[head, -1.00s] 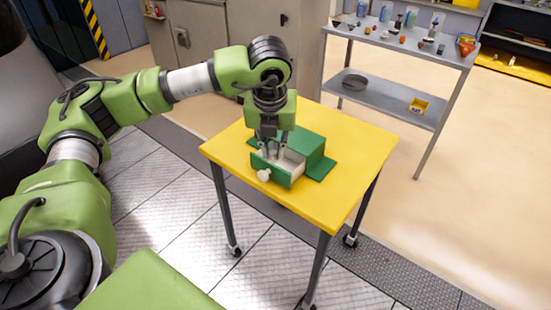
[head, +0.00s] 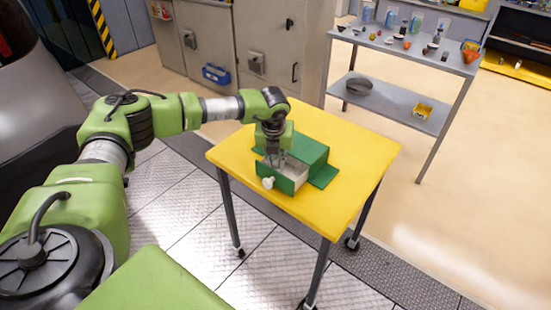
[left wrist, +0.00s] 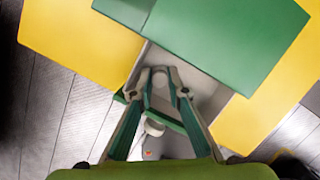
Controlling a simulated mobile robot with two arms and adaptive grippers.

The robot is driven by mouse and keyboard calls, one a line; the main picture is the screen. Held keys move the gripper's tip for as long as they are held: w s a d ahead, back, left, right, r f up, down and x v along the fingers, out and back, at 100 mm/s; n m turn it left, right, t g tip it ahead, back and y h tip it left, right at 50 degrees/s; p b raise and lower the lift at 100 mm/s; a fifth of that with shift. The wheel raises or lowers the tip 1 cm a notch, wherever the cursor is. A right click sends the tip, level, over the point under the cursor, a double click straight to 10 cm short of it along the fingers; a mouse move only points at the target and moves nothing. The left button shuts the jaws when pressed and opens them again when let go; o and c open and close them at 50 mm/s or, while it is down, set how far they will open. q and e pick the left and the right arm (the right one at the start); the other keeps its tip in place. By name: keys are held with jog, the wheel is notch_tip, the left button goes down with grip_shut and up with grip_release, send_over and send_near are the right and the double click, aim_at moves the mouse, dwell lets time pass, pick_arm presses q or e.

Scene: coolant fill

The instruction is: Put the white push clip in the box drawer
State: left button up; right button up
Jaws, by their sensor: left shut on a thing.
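The green box (head: 310,152) stands on the yellow table with its pale-lined drawer (head: 300,176) pulled open. The drawer has a green front and a white round knob (head: 268,183), also visible in the left wrist view (left wrist: 154,128). My left gripper (head: 275,164) points down at the open drawer, its fingertips over or inside the opening; the exact height is hard to tell. In the left wrist view its fingertips (left wrist: 160,78) are close together on a small pale thing, apparently the white push clip (left wrist: 160,80), mostly hidden by the fingers. My right gripper is not in view.
The yellow table (head: 345,215) is otherwise clear around the box. A grey shelf cart (head: 400,105) with bottles, small parts and a yellow bin (head: 424,110) stands behind it. Grey cabinets (head: 275,50) stand at the back.

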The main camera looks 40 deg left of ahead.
pick_arm(q)
jog(key=shift+f, duration=0.15)
jog(key=shift+f, duration=0.1)
jog(key=o, duration=0.6)
jog(key=b+v, duration=0.2)
jog(key=v, duration=1)
